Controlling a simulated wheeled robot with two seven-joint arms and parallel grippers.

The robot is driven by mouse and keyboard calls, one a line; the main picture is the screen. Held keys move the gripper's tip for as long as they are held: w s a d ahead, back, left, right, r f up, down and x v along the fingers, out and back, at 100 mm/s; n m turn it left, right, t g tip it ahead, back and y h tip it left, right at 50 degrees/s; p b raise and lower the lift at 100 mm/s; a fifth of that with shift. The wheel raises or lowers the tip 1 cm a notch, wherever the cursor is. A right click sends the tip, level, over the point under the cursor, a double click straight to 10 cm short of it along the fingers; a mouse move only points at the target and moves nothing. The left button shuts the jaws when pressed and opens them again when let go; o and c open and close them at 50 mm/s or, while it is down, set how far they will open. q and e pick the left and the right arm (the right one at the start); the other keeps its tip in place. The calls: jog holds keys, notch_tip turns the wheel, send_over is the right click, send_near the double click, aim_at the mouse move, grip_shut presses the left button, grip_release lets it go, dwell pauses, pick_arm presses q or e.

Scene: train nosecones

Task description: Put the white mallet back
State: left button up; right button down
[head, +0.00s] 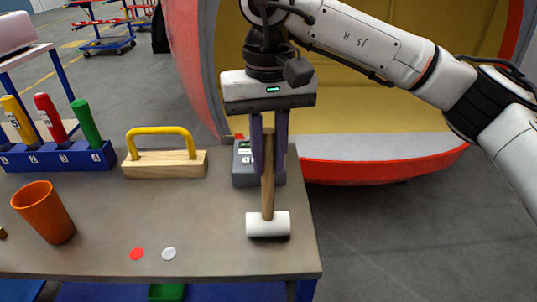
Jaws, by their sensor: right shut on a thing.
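The white mallet has a wooden handle and a white cylindrical head (268,224). It hangs upright, head down, near the table's right front corner. My right gripper (269,140) is shut on its handle from above. A dark shadow lies right under the head; I cannot tell whether the head touches the table. A white disc (169,253) and a red disc (136,254) lie flat near the table's front edge, to the left of the mallet. My left gripper is not in view.
The table (210,215) also bears an orange cup (45,215), a wooden block with a yellow handle (165,163), a blue rack (60,158) of coloured handles, and a grey box (243,165) behind the mallet. The table between cup and mallet is mostly clear. A red-rimmed nosecone (385,170) stands behind.

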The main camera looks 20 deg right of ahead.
jog(key=c, duration=2)
grip_release()
jog(key=shift+f, duration=0.15)
jog(key=shift+c, duration=0.2)
jog(key=o, duration=0.4)
jog(key=shift+r, duration=0.2)
notch_tip(320, 180, up, 12)
jog(key=shift+r+p, duration=0.1)
jog(key=shift+p, duration=0.6)
